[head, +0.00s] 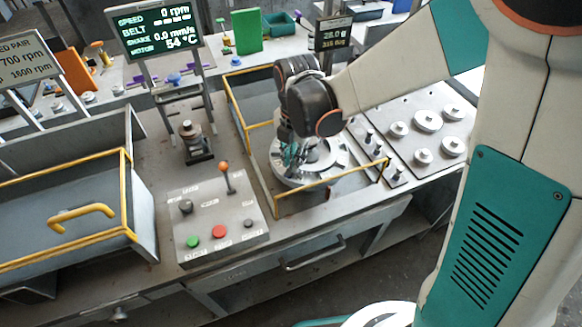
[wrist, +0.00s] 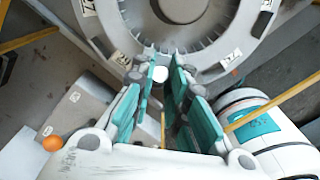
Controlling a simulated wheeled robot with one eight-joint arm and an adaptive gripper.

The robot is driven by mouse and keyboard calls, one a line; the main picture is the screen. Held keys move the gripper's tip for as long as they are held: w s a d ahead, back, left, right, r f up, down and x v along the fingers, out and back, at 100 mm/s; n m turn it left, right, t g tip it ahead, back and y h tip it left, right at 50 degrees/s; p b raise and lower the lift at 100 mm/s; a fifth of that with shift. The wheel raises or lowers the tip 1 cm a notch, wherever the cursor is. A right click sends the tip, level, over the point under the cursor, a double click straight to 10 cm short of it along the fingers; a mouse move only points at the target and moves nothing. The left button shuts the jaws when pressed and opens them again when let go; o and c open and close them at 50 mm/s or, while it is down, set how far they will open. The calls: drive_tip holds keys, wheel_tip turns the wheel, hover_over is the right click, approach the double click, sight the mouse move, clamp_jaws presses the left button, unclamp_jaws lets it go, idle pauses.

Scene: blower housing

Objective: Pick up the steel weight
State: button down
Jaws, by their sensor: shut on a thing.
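My gripper (head: 293,160) is over the round rotor disc (head: 327,174) inside the yellow-railed bay, low over its left part. In the wrist view its teal fingers (wrist: 160,76) are shut on a small pale round piece, the steel weight (wrist: 158,74), mostly hidden between the fingertips. The weight is at the rotor's labelled rim (wrist: 120,57); I cannot tell whether it touches. In the head view the fingers hide it. More steel weights (head: 428,121) with knobs, small and large, stand on a grey plate to the right.
A yellow rail (head: 331,181) runs along the bay's front. A control box (head: 219,225) with an orange-tipped lever (head: 225,172) and green and red buttons stands in front left. A yellow-edged cover (head: 75,215) lies at the left. Display screens (head: 154,31) stand behind.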

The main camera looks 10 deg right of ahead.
wheel_tip(320, 180, up, 25)
drive_tip(key=p, duration=1.7)
